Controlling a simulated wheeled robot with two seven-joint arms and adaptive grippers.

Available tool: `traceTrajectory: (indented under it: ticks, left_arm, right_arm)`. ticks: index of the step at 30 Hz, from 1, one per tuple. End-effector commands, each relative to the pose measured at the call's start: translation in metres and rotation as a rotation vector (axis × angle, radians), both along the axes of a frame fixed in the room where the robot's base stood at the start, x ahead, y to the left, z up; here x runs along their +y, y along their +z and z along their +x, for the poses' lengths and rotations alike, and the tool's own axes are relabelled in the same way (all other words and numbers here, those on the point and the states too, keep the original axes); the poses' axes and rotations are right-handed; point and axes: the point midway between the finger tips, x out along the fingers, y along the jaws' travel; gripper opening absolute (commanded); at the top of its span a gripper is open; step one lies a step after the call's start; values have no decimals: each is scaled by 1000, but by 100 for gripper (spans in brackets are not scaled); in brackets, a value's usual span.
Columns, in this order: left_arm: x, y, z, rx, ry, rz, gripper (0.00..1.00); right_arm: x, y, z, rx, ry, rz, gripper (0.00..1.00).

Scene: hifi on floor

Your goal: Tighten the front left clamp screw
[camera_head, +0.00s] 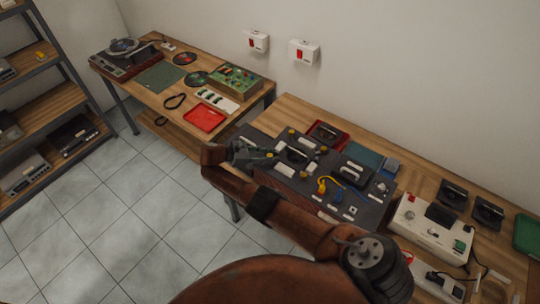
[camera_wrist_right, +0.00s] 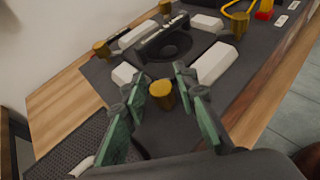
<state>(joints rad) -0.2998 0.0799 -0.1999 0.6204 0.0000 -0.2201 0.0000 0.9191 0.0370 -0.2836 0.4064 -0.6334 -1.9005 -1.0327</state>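A dark device (camera_wrist_right: 165,45) with a round centre sits between white blocks on a dark grey board (camera_wrist_right: 110,72), with brass-coloured clamp screws around it. One brass screw (camera_wrist_right: 161,94) stands between the fingertips of my right gripper (camera_wrist_right: 158,84). The green-padded fingers are apart on either side of it, with a narrow gap, and it does not look gripped. Other brass screws stand at the left (camera_wrist_right: 102,49), far (camera_wrist_right: 166,6) and right (camera_wrist_right: 239,22). In the head view my right gripper (camera_head: 262,154) is at the board's left end, beside the device (camera_head: 295,155). My left gripper is out of view.
On the same board are a blue-and-yellow cable (camera_head: 325,186) and a second black device (camera_head: 352,173). A red tray (camera_head: 327,134) lies behind. A white box (camera_head: 432,225) stands to the right. Another table with a red tray (camera_head: 205,117) is at left; tiled floor lies in front.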

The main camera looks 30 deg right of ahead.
Motion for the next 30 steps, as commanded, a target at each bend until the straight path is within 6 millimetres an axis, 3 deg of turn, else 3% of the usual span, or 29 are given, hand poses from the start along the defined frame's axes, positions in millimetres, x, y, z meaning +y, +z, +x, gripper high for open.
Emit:
traceTrajectory:
  ticks: [14, 20, 24, 30]
  left_arm:
    - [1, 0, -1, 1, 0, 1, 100]
    - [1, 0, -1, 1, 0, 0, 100]
    - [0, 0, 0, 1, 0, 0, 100]
    - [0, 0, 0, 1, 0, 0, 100]
  right_arm:
    - [2, 4, 1, -1, 3, 3, 35]
    - [1, 27, 0, -4, 2, 2, 35]
    - [3, 55, 1, -2, 2, 7, 35]
    - [3, 81, 1, -2, 2, 5, 35]
